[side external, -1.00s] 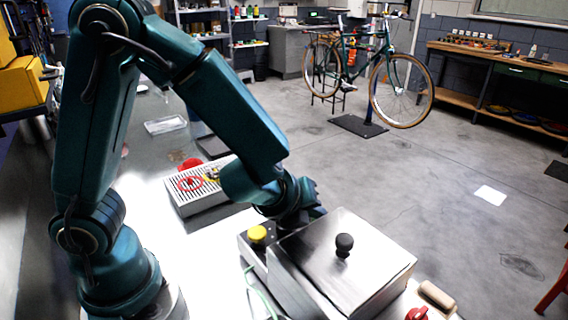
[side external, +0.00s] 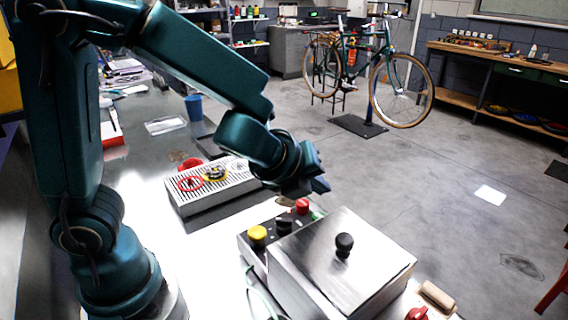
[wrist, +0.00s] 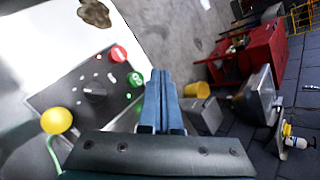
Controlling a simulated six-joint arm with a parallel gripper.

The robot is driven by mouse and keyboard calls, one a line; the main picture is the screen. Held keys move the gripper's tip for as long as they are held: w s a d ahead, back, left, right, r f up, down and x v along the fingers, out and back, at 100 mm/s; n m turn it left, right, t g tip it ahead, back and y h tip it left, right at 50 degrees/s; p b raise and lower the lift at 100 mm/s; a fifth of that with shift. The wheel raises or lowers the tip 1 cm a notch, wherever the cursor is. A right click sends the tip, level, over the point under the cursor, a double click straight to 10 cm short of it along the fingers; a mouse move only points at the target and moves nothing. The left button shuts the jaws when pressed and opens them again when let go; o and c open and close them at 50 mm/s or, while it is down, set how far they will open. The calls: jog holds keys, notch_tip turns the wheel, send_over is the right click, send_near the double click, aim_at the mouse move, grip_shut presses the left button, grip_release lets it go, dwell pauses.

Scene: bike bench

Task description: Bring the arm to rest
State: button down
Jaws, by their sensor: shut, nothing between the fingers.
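My gripper (side external: 318,184) hangs in the air above the far end of the control panel, with my arm bent over the bench. It is shut and empty. In the wrist view my gripper (wrist: 161,76) shows its two blue fingers together, pointing away. The control panel (wrist: 62,90) has a yellow button (side external: 257,233), a black knob (side external: 284,224), a red button (side external: 302,206) and a green button (wrist: 135,80). The fingers look apart from all of them.
A metal box with a black-knobbed lid (side external: 344,262) stands right of the panel. A slotted tray (side external: 236,180) holding red and yellow parts lies behind it. A blue cup (side external: 193,107) stands farther back.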

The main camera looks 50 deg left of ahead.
jog(key=shift+a, duration=0.1)
jog(key=s+a+r+n+y, duration=0.2)
jog(key=s+a+r+n, duration=0.35)
jog(key=n, duration=0.35)
jog(key=s+d+f+n+g+h, duration=0.1)
jog(key=s+d+n+h, duration=0.1)
jog(key=s+n, duration=0.3)
jog(key=s+d+f+n+g+h, duration=0.1)
jog(key=s+d+n+g+h, duration=0.1)
jog(key=s+n, duration=0.4)
jog(key=n, duration=0.4)
jog(key=shift+d+n, duration=0.3)
